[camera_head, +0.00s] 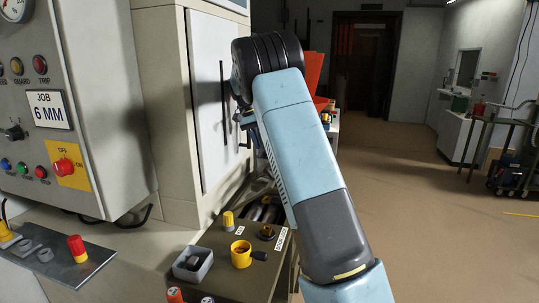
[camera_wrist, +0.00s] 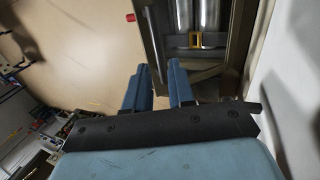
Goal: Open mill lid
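In the head view a tall pale cabinet (camera_head: 163,110) stands left of my arm, with a flat white panel (camera_head: 207,125) on its front. A dark upright bar (camera_head: 223,90), like a handle, runs along the panel. I cannot tell for sure which part is the mill lid. In the head view my arm hides most of the gripper, close to the panel side.
A grey control box (camera_head: 80,110) labelled "JOB 6 MM" stands at left. On a bench below are a yellow cup (camera_head: 241,254), a grey tray (camera_head: 192,264) and small knobs. A red-orange panel (camera_head: 314,72) shows behind my arm.

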